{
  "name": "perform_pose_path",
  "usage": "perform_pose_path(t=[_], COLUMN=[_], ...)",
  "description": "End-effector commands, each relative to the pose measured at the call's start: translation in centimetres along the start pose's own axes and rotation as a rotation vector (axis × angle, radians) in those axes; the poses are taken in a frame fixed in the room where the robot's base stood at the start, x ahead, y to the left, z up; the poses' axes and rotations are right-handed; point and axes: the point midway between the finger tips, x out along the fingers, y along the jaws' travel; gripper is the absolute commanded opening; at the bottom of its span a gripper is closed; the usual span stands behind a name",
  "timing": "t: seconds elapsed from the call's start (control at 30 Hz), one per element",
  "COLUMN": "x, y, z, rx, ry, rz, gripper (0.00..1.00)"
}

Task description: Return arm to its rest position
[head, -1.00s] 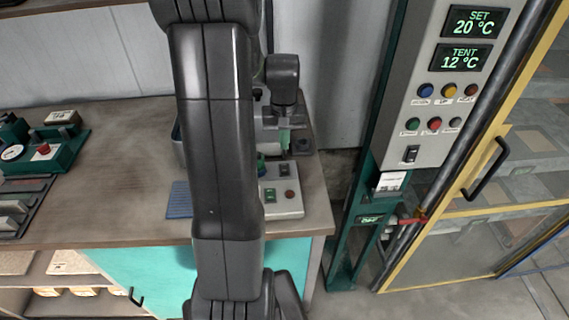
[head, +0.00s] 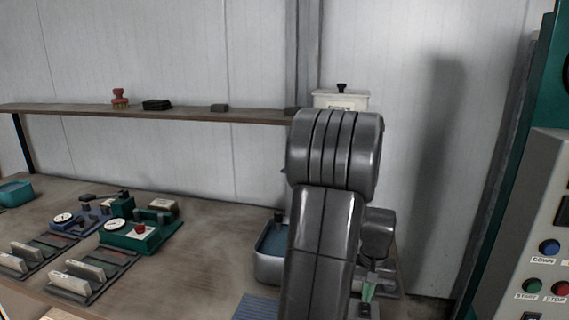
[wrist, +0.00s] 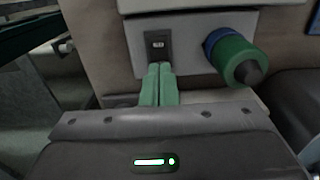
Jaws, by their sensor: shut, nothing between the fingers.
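My gripper shows in the wrist view (wrist: 158,85) as two green fingers pressed together, with nothing between them. The fingertips appear just in front of a light panel with a dark rocker switch (wrist: 157,42); I cannot tell whether they touch it. A blue and green knob (wrist: 235,58) with a dark tip sits to the right of the fingers. In the head view, my dark arm stands upright at centre right and hides part of the bench. A bit of my green gripper (head: 368,292) shows low beside it.
The wooden bench (head: 200,240) holds a metal basin (head: 268,268), a green gauge device (head: 135,232) and a blue device (head: 75,220) at left. A shelf (head: 200,114) with a brush (head: 119,97) runs behind. A control cabinet (head: 545,220) stands at right.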

Motion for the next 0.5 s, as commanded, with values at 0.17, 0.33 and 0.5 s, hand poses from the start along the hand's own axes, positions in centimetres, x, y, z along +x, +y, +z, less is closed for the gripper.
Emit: perform_pose_path(t=[0.17,0.33,0.5], x=[1.68,1.51,1.52], y=[0.00,0.00,0.00], z=[-0.02,-0.03,-0.02], rx=[0.000,0.000,0.000], ry=[0.001,0.001,0.001], rz=[0.000,0.000,0.000], gripper=[0.00,0.00,0.00])
